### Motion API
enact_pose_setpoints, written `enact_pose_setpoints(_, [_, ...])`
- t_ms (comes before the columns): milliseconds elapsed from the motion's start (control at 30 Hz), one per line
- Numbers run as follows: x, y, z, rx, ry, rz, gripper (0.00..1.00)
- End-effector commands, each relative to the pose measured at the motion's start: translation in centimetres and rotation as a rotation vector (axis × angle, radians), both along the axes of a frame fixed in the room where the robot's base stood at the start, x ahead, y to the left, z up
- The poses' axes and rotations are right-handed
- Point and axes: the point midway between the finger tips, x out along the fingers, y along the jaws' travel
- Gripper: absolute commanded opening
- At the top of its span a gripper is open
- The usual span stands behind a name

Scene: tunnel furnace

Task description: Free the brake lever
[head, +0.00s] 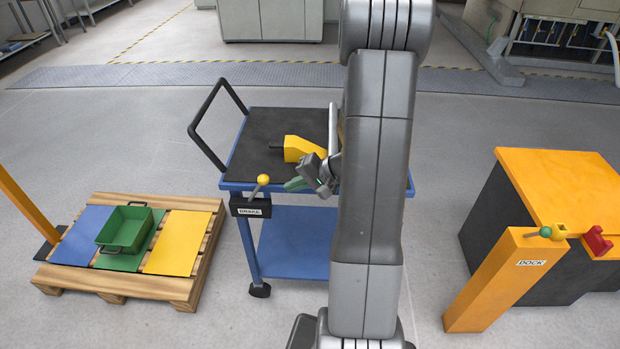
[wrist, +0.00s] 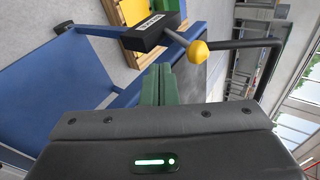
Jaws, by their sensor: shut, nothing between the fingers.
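The brake lever (head: 256,188) is a short grey rod with a yellow ball knob. It rises from a black box (head: 250,208) labelled BRAKE at the front left corner of the blue cart (head: 300,233). In the wrist view the lever (wrist: 178,39) leans out of the black box (wrist: 150,33), its yellow ball just beyond my fingers. My gripper (head: 297,184) is shut and empty, to the right of the knob and apart from it in the head view. Its green fingers (wrist: 158,84) lie together in the wrist view.
A yellow object with a black end (head: 300,149) lies on the cart top, partly hidden by my arm. The cart's black handle (head: 207,122) rises at its left. A pallet (head: 200,262) with a green bin (head: 126,228) stands left. A DOCK post (head: 500,282) stands right.

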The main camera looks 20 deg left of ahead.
Motion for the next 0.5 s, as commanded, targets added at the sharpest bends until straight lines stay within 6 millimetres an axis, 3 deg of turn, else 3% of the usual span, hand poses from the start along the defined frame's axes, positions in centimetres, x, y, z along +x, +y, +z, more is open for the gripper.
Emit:
enact_pose_setpoints(200, [-0.1,3.0,0.7,0.000,-0.002,0.001,0.00])
enact_pose_setpoints(500, [-0.1,4.0,0.8,0.000,-0.001,-0.001,0.00])
